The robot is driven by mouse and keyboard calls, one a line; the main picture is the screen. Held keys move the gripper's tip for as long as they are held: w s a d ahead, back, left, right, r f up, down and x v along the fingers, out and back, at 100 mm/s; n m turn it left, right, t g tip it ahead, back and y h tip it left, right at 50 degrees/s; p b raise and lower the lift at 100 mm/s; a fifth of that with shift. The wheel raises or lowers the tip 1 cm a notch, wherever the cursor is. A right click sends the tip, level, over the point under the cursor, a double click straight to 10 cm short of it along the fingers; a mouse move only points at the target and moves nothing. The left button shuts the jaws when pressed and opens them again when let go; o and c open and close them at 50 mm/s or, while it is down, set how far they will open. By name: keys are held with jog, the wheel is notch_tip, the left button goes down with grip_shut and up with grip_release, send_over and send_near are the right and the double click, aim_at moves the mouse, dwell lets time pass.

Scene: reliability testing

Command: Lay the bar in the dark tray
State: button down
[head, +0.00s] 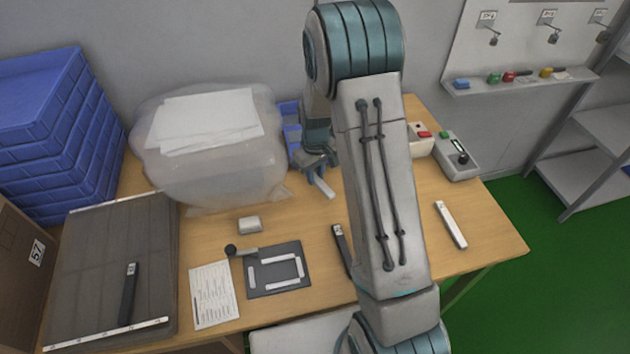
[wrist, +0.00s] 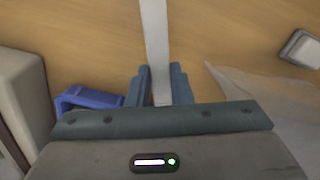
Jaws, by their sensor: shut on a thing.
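My gripper (head: 318,172) is shut on a pale bar (head: 325,188) near the back middle of the table, partly hidden behind my arm. In the wrist view the bar (wrist: 155,40) runs away from between the fingers (wrist: 158,88) over bare wood. The wide dark tray (head: 90,245) lies at the table's left end, well left of my gripper, with a black bar (head: 128,295) in it. Another pale bar (head: 450,224) lies at the right, and another black bar (head: 341,248) lies partly behind my arm.
A plastic bag with papers (head: 205,150) bulges between tray and gripper. A small white block (head: 250,224), a dark plate with pale strips (head: 278,282) and a printed sheet (head: 211,293) lie in front. A blue bin (wrist: 85,98) is close to my gripper. Blue crates (head: 50,130) stand behind the tray.

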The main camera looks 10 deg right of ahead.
aim_at(315, 191)
jog(key=shift+f+p, duration=0.4)
jog(key=shift+f, duration=1.65)
jog(key=shift+f, duration=0.15)
jog(key=c, duration=1.3)
grip_release()
